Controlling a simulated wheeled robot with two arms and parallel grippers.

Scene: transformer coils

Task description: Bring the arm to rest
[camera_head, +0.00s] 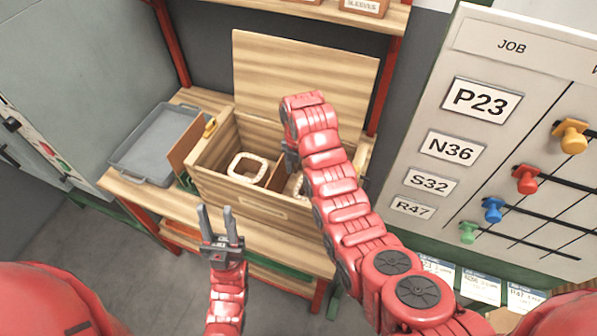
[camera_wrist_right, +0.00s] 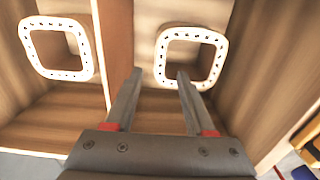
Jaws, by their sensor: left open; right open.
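My right arm reaches over an open wooden box (camera_head: 228,190) on the bench. My right gripper (camera_wrist_right: 158,82) is open over the right compartment, with its fingertips near a white square ring (camera_wrist_right: 191,57). That ring shows between and beyond the fingers, and I cannot tell whether they touch it. In the head view my right gripper is mostly hidden behind my wrist. A second white square ring (camera_head: 248,168) lies in the left compartment and also shows in the right wrist view (camera_wrist_right: 56,48). My left gripper (camera_head: 215,212) is open and empty, pointing up in front of the bench.
The box's lid (camera_head: 303,80) stands open at the back. A grey tray (camera_head: 152,150) sits on the bench to the left. A job board (camera_head: 505,130) with labels and coloured knobs stands to the right. A grey cabinet (camera_head: 75,80) is at the far left.

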